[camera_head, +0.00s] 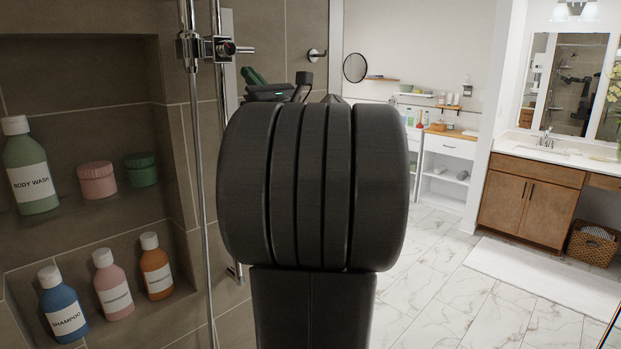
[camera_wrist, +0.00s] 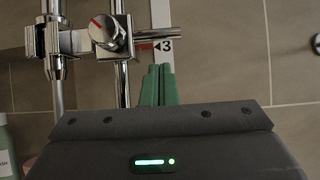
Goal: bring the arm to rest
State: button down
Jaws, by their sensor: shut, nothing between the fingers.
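My gripper (camera_wrist: 160,72) shows its two green fingers together in the wrist view, with nothing between them. In the head view a small green part of my gripper (camera_head: 252,76) shows behind my large dark arm joint, which fills the middle and hides most of the arm. A chrome shower knob (camera_wrist: 108,34) with a red line on its face is just left of the fingers in the wrist view. The knob also shows in the head view (camera_head: 226,48). I see a gap between knob and fingers.
A tiled niche at left holds a body wash bottle (camera_head: 31,165), jars and a shampoo bottle (camera_head: 62,305) with others. A chrome shower rail (camera_head: 196,150) stands beside my arm. Marble floor at right is open, with a white mat (camera_head: 545,280) and a wooden vanity (camera_head: 530,200).

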jog(key=f+b+v, duration=0.1)
jog(key=b+v, duration=0.3)
jog(key=v, duration=0.8)
jog(key=s+d+r+p+x, duration=0.1)
jog(key=r+p+x, duration=0.2)
jog(key=p+x, duration=0.85)
notch_tip(320, 180, down, 10)
jog(key=w+a+b, duration=0.1)
jog(key=b, duration=0.9)
jog(key=b+v, duration=0.3)
jog(key=v, duration=0.6)
jog(key=s+a+f+n+g+h, duration=0.1)
jog(key=s+a+f+n+g, duration=0.2)
jog(key=f, duration=0.8)
jog(key=shift+s+n+g+h, duration=0.4)
jog(key=shift+s+n+g, duration=0.2)
jog(key=shift+s+g, duration=0.3)
jog(key=shift+a, duration=0.1)
